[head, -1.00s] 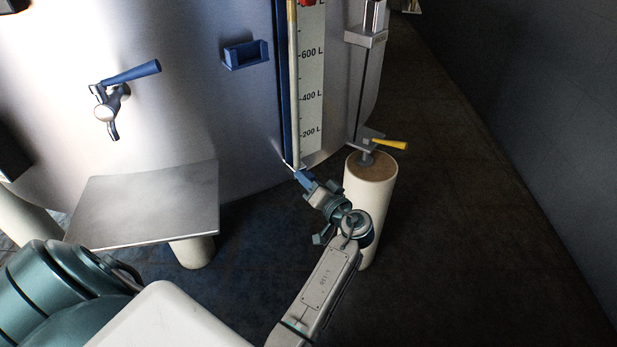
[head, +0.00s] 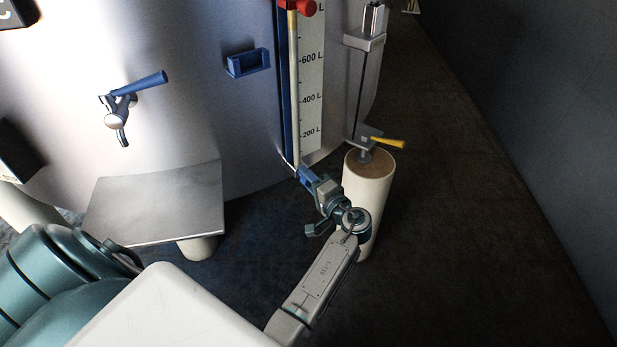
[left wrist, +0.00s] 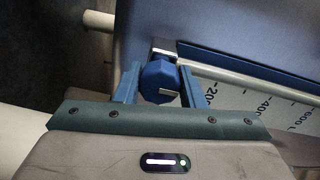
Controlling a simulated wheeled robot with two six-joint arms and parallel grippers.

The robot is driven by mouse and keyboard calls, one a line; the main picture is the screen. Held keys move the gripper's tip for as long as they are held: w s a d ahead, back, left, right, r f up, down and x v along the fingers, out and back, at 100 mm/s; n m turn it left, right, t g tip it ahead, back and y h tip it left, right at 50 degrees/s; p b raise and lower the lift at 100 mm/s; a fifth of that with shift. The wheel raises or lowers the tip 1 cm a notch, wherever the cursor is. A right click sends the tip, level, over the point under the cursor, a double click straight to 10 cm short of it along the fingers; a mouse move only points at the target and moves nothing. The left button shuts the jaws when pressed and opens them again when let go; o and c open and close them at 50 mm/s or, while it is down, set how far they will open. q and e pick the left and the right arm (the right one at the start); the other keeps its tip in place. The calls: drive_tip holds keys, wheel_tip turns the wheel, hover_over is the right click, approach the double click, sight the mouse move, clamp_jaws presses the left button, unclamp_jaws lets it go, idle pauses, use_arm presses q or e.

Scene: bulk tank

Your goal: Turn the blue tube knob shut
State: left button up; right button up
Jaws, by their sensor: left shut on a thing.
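The blue tube knob (left wrist: 158,78) is at the foot of the clear sight tube (head: 294,90) on the tank's level gauge. In the left wrist view it sits between the two blue fingers of my left gripper (left wrist: 160,88). In the head view my left gripper (head: 302,174) is at the bottom end of the tube and hides the knob. It is shut on the knob. My right gripper is in neither current view.
The steel tank (head: 190,110) carries a tap with a blue lever (head: 140,84) and a blue bracket (head: 248,63). A steel plate (head: 155,205) juts out at left. A pale post (head: 368,195) with a yellow lever (head: 388,143) stands close right of my gripper. Floor at right is clear.

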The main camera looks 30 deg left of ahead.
idle(0.4)
use_arm(q)
drive_tip(key=o, duration=1)
